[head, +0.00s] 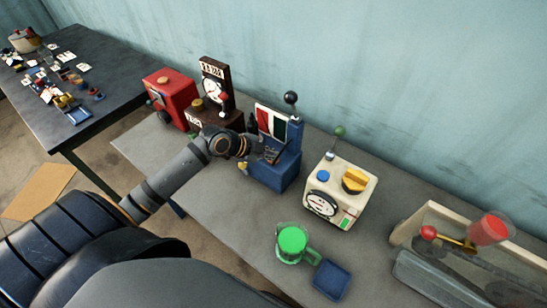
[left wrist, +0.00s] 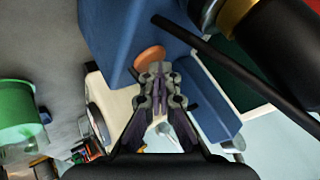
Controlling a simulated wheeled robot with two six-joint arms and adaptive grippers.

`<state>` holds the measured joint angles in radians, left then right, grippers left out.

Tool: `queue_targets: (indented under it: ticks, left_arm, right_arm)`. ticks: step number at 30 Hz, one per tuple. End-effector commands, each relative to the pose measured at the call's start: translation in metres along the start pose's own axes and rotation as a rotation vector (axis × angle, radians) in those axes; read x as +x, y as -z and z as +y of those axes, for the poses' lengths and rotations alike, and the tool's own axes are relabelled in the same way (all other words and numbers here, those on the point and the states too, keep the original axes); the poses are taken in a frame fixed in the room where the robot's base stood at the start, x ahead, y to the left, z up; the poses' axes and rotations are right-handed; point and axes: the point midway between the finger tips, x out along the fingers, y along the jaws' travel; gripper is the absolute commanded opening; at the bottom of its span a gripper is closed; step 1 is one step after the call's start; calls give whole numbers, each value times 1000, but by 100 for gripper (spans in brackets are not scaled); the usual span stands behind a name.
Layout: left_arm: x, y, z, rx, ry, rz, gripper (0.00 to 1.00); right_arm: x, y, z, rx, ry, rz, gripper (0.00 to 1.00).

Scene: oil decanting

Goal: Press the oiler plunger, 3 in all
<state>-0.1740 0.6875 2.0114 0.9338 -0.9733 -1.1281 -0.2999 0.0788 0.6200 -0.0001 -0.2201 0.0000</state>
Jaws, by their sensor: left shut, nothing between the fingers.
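No part is clearly marked as the oiler or its plunger, and I cannot tell which one it is. A blue machine (head: 272,172) with a red, white and green panel and a black ball lever (head: 291,98) stands mid-table. My left gripper (head: 274,156) is at its front, partly hidden by its own wrist. In the left wrist view my left gripper (left wrist: 159,82) is shut and empty. Its tips overlap the lower edge of an orange disc (left wrist: 149,58) on the blue body (left wrist: 120,45); contact is unclear. My right gripper is out of view.
A cream machine (head: 325,182) with a yellow knob stands right of the blue machine. A green mug (head: 292,242) and blue tray (head: 331,279) are in front. A red-cup device (head: 490,228) stands far right. A red box (head: 170,98) and dark brown device (head: 215,88) stand left.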

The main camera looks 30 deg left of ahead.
Motion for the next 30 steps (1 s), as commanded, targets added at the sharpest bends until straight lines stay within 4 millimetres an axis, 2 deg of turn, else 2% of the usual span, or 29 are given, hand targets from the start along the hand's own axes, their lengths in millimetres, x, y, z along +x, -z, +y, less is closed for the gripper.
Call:
queue_targets:
  ticks: [8, 18, 30]
  left_arm:
    - [-1, 0, 0, -1, -3, -3, 0]
    - [-14, 9, -10, -1, -2, -2, 0]
    - [-16, 11, -12, 0, -1, -1, 0]
  right_arm:
    - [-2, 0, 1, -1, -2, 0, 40]
    - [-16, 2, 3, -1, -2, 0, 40]
    - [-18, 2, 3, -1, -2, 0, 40]
